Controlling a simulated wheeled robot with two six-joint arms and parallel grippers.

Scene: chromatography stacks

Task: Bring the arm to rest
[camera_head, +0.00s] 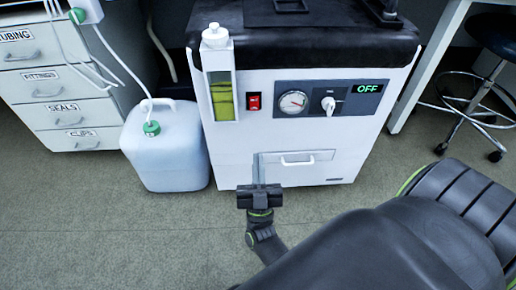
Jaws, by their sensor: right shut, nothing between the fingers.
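My right arm reaches in from the lower right. My right gripper (259,172) is shut and empty, with its fingers pointing away from me. In the picture it overlaps the lower front of a white machine (240,150), just left of a small drawer handle (297,162). I cannot tell whether it touches the machine. My left gripper is not in view.
The machine has a red switch (254,102), a gauge (292,102), a knob (328,105) and a display (367,88) reading OFF. A white jug (165,150) with tubing stands left, beside labelled drawers (45,90). A stool (492,40) stands right. The front floor (110,235) is clear.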

